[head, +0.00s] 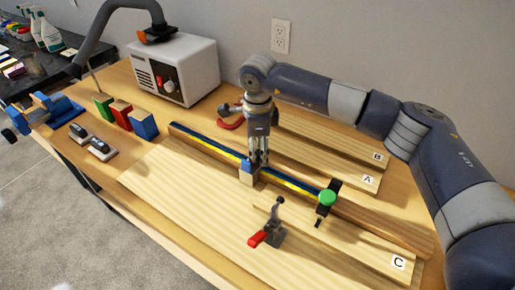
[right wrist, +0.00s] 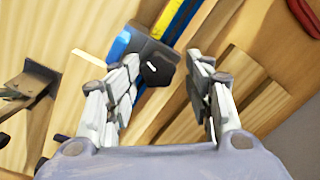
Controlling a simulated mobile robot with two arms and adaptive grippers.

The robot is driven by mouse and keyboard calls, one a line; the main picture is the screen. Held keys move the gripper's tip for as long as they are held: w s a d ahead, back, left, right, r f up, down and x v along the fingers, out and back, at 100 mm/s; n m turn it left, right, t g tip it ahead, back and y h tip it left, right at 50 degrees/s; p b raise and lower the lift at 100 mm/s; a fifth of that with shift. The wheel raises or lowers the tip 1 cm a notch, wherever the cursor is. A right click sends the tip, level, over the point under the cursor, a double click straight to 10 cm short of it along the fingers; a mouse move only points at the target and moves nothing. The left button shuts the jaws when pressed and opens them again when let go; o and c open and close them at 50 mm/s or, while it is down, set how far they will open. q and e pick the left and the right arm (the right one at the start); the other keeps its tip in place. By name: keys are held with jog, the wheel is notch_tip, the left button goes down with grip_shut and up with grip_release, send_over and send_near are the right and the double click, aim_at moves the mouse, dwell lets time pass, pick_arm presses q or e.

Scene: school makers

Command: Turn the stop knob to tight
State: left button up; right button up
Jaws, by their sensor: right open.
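My right gripper (head: 258,163) reaches straight down over a rail with a blue and yellow strip (head: 290,184). Its fingers meet the head view edge-on, just above a small stop block with a blue part (head: 246,167). In the right wrist view my gripper (right wrist: 163,62) is open, with one finger on each side of a black knob (right wrist: 158,70). The knob has a small white mark and sits on a grey and blue stop block (right wrist: 118,46). I see gaps beside the knob, so the fingers look apart from it. My left gripper is not in view.
A green knob (head: 327,197) on a black clamp sits farther right on the rail. A red-handled toggle clamp (head: 267,236) stands in front. Boards A (head: 340,170), B (head: 340,148) and C (head: 350,240) lie around. A white machine (head: 190,62) stands behind.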

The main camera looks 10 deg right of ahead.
aim_at(258, 154)
jog(key=shift+a+r, duration=0.1)
jog(key=shift+s+r, duration=0.15)
jog(key=shift+r, duration=1.8)
jog(key=shift+s+r, duration=0.15)
jog(key=shift+r, duration=1.8)
